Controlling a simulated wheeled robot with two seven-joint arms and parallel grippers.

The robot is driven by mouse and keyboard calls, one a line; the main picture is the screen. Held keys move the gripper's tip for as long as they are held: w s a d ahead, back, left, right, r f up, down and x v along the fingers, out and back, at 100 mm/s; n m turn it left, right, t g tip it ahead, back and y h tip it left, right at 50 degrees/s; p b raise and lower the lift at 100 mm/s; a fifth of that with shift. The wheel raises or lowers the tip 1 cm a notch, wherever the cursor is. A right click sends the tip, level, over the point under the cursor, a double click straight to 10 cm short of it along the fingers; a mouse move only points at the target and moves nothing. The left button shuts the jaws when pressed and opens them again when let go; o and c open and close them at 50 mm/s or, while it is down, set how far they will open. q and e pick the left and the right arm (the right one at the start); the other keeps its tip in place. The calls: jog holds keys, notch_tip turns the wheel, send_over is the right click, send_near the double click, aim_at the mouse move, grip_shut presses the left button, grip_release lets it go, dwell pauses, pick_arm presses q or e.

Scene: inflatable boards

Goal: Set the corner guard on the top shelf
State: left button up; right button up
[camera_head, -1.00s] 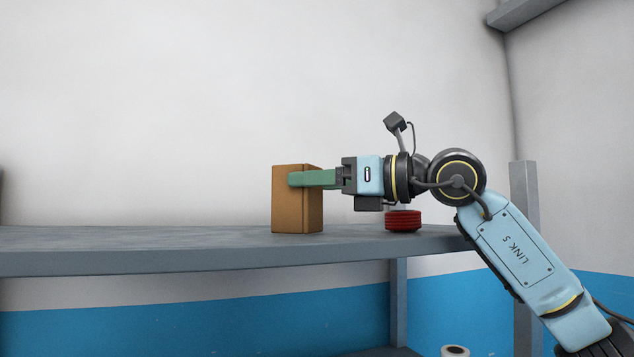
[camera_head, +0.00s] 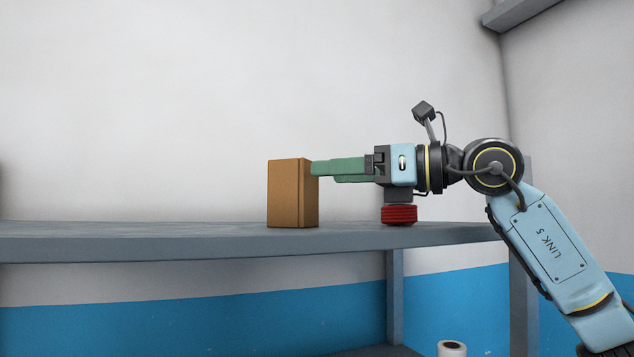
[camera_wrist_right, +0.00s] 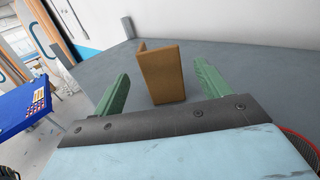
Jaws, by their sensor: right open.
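The corner guard (camera_head: 288,194), a brown angled piece, stands upright on the grey top shelf (camera_head: 150,241). In the right wrist view the corner guard (camera_wrist_right: 161,75) shows its two walls meeting at an edge, ahead of my fingers. My right gripper (camera_head: 316,168) is open, with its green fingertips just at the right side of the corner guard. In the right wrist view my right gripper (camera_wrist_right: 160,82) has its fingers wide apart, with nothing held between them. My left gripper is not in view.
A red ribbed round item (camera_head: 399,215) stands on the shelf below my right wrist. A white roll (camera_head: 452,348) sits lower down. A shelf post (camera_head: 396,295) is under the shelf. A blue panel (camera_wrist_right: 22,108) shows at left in the wrist view. The shelf left of the guard is clear.

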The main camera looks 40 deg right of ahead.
jog(key=b+v, duration=0.1)
jog(key=v, duration=0.6)
jog(key=shift+s+d+b, duration=0.15)
jog(key=shift+s+b, duration=0.05)
jog(key=shift+b, duration=0.1)
